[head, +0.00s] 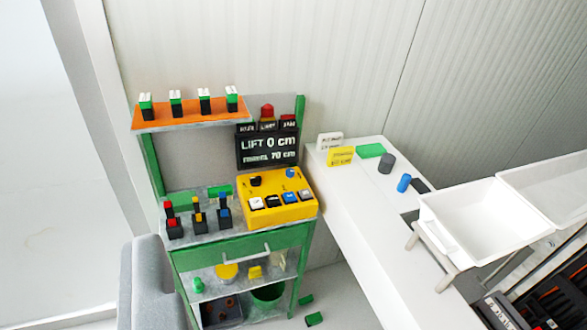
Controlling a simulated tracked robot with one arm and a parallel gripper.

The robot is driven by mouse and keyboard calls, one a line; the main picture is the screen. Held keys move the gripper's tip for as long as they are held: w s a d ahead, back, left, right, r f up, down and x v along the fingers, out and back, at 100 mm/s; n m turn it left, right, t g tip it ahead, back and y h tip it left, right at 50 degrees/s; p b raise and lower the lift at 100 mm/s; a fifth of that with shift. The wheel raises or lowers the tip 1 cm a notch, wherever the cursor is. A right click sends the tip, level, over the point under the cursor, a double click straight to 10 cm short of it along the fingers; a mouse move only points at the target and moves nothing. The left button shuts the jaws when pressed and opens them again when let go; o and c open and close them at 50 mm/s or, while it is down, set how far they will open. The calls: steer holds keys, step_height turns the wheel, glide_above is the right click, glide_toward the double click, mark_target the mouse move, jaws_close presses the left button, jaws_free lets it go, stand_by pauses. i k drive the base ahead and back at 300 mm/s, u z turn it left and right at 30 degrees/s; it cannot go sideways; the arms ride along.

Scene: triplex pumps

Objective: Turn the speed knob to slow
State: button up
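A yellow control box (244,208) sits on the top of a green workstation (240,246). On its upper face are a black knob (256,181) at the left and a blue knob (290,172) at the right. A row of several push buttons in white, black and blue runs along its front. The labels are too small to read, so I cannot tell which knob is for speed or where it points. My gripper does not show in the head view.
A black display (267,150) reading "LIFT 0 cm" stands behind the box. Several levers (198,222) stand left of it. An orange shelf (190,115) holds several green-and-black switches. A white table (350,215) and white bin (475,222) are at right. Green pieces (314,319) lie on the floor.

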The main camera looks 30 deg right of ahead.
mark_target(290, 172)
steer(key=z, duration=0.05)
steer(key=i, duration=0.85)
steer(key=u, duration=0.05)
